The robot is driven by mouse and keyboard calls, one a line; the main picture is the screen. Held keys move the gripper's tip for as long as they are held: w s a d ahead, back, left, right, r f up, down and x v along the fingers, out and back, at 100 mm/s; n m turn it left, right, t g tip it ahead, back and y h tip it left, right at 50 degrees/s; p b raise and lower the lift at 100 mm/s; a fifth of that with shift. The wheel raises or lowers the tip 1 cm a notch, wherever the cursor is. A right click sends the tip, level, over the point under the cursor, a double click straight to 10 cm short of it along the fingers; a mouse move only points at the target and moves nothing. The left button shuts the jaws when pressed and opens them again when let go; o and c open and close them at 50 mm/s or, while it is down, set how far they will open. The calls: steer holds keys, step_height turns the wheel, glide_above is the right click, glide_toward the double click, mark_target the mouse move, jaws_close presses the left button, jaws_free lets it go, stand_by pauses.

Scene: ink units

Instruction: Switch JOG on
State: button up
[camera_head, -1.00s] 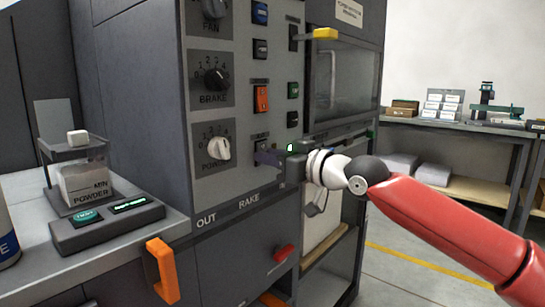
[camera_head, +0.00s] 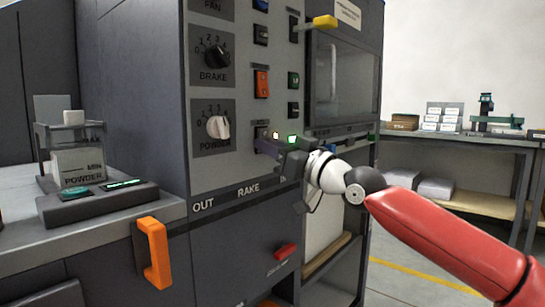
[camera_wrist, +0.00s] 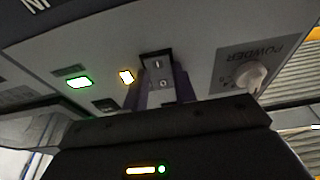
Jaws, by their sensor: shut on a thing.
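A dark rocker switch (camera_wrist: 157,68) marked I and O shows in the wrist view, seen upside down. Its name label cannot be read, so I cannot confirm that it is JOG. My gripper (camera_wrist: 164,88) has its purple fingers at both sides of this switch and is shut on it. A lit amber-white lamp (camera_wrist: 126,77) and a lit green lamp (camera_wrist: 79,82) are beside the switch.
The BRAKE knob (camera_head: 216,57) and an orange rocker switch (camera_head: 262,83) are higher on the panel. An orange handle (camera_head: 154,252) sticks out below left. A red handle (camera_head: 285,251) is below my gripper. A yellow handle (camera_head: 324,22) is above right.

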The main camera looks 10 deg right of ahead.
steer(key=shift+c, duration=0.2)
steer(key=o, duration=1)
steer(key=v, duration=0.7)
steer(key=shift+s+d+b, duration=0.2)
steer(key=shift+s+b, duration=0.1)
steer(key=shift+b, duration=0.05)
steer(key=shift+f, duration=0.1)
